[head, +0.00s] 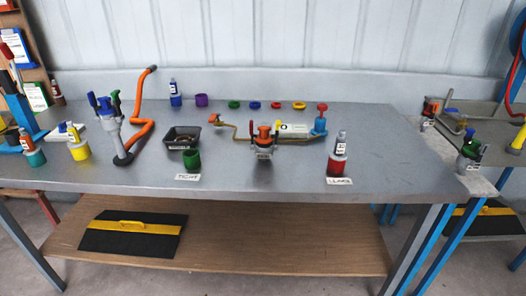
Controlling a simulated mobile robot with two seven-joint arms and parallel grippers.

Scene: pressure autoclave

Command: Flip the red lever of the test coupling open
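A coupling (264,143) stands at the centre of the bench, joined to a brass pipe, and appears to be the test coupling. It has a grey body and an orange-red top (264,131). The details are too small to tell more about the lever's position. Neither of my grippers is in view, and nothing touches the coupling.
The brass pipe leads right to a blue unit (320,126) with a red knob. A bottle in a red cup (337,162) stands front right, a black tray (182,138) and green cup (192,159) left.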

